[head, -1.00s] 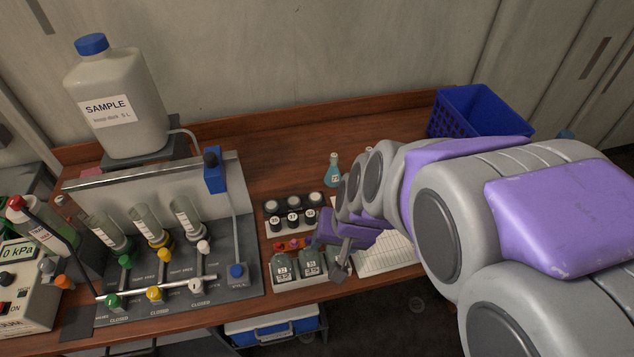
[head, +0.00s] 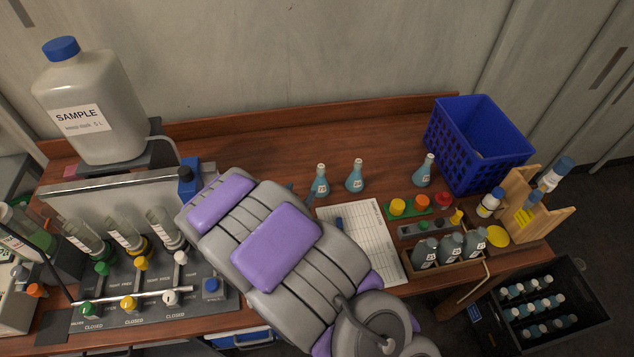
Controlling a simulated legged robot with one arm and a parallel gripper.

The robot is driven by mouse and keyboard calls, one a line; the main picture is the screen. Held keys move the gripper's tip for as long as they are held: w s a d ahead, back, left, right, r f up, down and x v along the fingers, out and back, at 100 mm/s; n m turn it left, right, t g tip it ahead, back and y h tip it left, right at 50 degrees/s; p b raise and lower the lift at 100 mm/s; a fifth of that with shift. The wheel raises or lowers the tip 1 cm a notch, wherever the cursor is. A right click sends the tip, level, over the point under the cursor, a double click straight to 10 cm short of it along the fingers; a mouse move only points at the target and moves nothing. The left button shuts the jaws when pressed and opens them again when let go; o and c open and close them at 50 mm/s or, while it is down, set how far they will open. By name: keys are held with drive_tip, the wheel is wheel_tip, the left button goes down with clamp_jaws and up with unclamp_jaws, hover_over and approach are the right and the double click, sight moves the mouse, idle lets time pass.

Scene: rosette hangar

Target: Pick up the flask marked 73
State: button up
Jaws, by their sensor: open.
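Three small conical flasks with blue liquid and white labels stand upright at the back of the wooden bench: a left flask (head: 320,181), a middle flask (head: 355,177) and a right flask (head: 424,171). Their label numbers are too small for me to read surely, so I cannot tell which is marked 73. My arm crosses the lower middle of the view, in front and to the left of the flasks.
A blue crate (head: 480,145) stands at the back right. A written sheet (head: 362,235) lies before the flasks. A rack of grey bottles (head: 450,251) and a wooden stand (head: 540,222) are at right. A valve panel and the sample jug (head: 92,100) fill the left.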

drive_tip(key=d, duration=0.2)
drive_tip(key=b, duration=0.1)
approach(322, 166)
wheel_tip(322, 166, down, 3)
drive_tip(key=w, duration=0.2)
drive_tip(key=shift+t+h, duration=0.4)
drive_tip(key=x, duration=0.4)
drive_tip(key=shift+w+d+b, duration=0.2)
drive_tip(key=shift+d+b, duration=0.2)
drive_tip(key=shift+d, duration=0.1)
drive_tip(key=w, duration=0.1)
drive_tip(key=w+f, duration=0.1)
drive_tip(key=w+f+b, duration=0.1)
drive_tip(key=w, duration=0.1)
drive_tip(key=shift+a, duration=0.15)
drive_tip(key=shift+w+d, duration=0.25)
drive_tip(key=shift+w, duration=0.05)
drive_tip(key=shift+d+r, duration=0.1)
drive_tip(key=shift+d, duration=0.35)
drive_tip(key=shift+a, duration=0.45)
drive_tip(key=c, duration=0.8)
drive_tip(key=shift+d, duration=0.3)
clamp_jaws()
